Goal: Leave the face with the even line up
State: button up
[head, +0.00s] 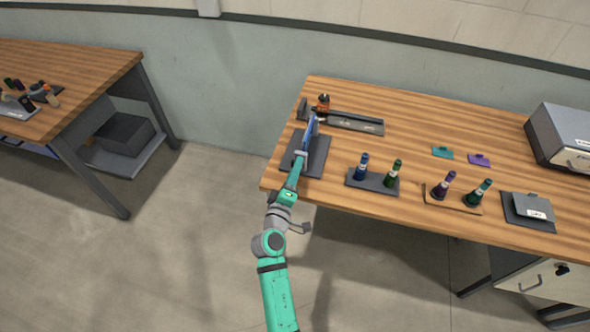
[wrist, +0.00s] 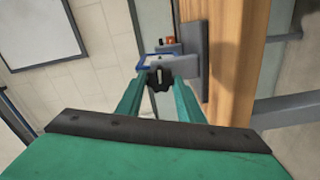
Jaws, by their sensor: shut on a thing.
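My gripper (head: 302,154) is over the dark mat (head: 318,160) at the left end of the wooden table. It is shut on a thin blue-edged plate (head: 311,131), which stands tilted on edge rather than flat. In the wrist view my gripper's fingers (wrist: 158,82) close around a dark knob with a pale mark, and the plate's blue edge (wrist: 148,62) shows beyond it. The plate's faces are seen too edge-on to make out any line. I cannot tell whether the plate touches the mat.
A long dark tray (head: 352,123) lies behind the mat, with an orange-and-dark item (head: 323,102) beside it. Blue and green rollers stand on a dark rack (head: 372,182); purple and green ones stand on a brown rack (head: 452,200). A grey box (head: 562,138) is far right.

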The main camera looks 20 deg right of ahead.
jog(key=shift+w+a+n, duration=0.1)
jog(key=shift+a+n, duration=0.05)
jog(key=shift+n, duration=0.45)
jog(key=o, duration=1.1)
jog(key=shift+c, duration=0.2)
jog(key=v, duration=1)
jog(key=shift+s+a, duration=0.25)
jog(key=shift+s, duration=0.05)
